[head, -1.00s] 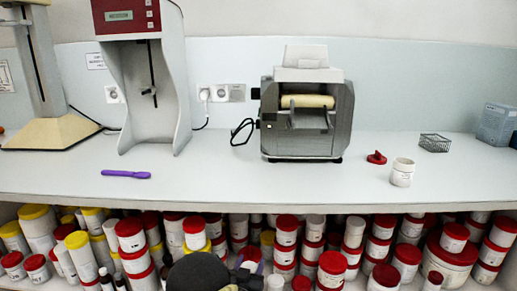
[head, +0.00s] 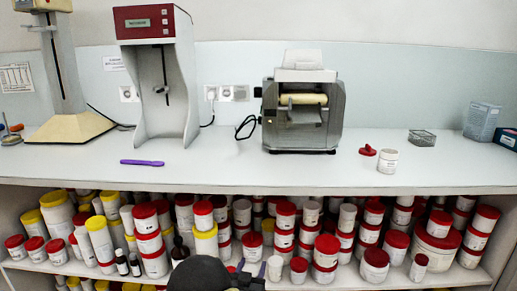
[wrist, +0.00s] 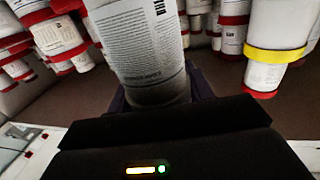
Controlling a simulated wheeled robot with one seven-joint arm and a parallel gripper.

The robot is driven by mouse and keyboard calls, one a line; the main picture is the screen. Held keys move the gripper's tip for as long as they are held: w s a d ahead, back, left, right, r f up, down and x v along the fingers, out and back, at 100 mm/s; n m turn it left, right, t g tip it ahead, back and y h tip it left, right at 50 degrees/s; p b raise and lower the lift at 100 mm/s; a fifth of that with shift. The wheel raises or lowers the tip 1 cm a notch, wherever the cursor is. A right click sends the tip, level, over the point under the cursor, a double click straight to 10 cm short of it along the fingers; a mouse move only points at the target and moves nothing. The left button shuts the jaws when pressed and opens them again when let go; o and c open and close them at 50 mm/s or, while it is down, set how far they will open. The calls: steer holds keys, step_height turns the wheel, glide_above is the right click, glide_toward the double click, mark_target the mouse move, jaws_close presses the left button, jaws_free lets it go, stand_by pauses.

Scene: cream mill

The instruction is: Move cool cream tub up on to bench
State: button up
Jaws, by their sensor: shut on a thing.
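My gripper (wrist: 157,98) is shut on a white tub (wrist: 140,50) with a printed label. The tub stands between the purple fingers in the wrist view, and its far end is cut off by the picture's edge. The label is too blurred to tell whether it reads cool cream. In the head view only a small dark part of my gripper (head: 247,277) shows at the bottom edge, in front of the shelf below the bench. The bench (head: 230,172) is a long pale worktop above this shelf.
Many red- and yellow-lidded tubs crowd the shelf (head: 335,273). On the bench stand a tall mixer (head: 184,95), a roller mill (head: 303,132), a small white tub (head: 388,161), a red lid (head: 367,150), a wire basket (head: 421,138) and a purple spatula (head: 142,162). The front middle is clear.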

steer(key=shift+s, duration=0.2)
steer(key=s+d+f+m+h, duration=0.1)
steer(key=s+d+f, duration=0.25)
steer(key=d, duration=0.55)
steer(key=s+d+f+h, duration=0.15)
steer(key=s+d, duration=0.25)
steer(key=d, duration=0.5)
step_height(320, 180, up, 24)
steer(key=w+n+y+p, duration=0.2)
steer(key=y+p, duration=0.4)
steer(key=p, duration=2.9)
steer(key=shift+w+a+r+n+p, duration=0.25)
steer(key=shift+n+p, duration=0.1)
steer(key=shift+n, duration=0.45)
steer(key=shift+f+y, duration=0.1)
steer(key=shift+y, duration=0.15)
steer(key=s+f, duration=0.3)
steer(key=s, duration=0.5)
steer(key=shift+s+f, duration=0.15)
steer(key=shift+s, duration=0.25)
steer(key=shift+w+d, duration=0.1)
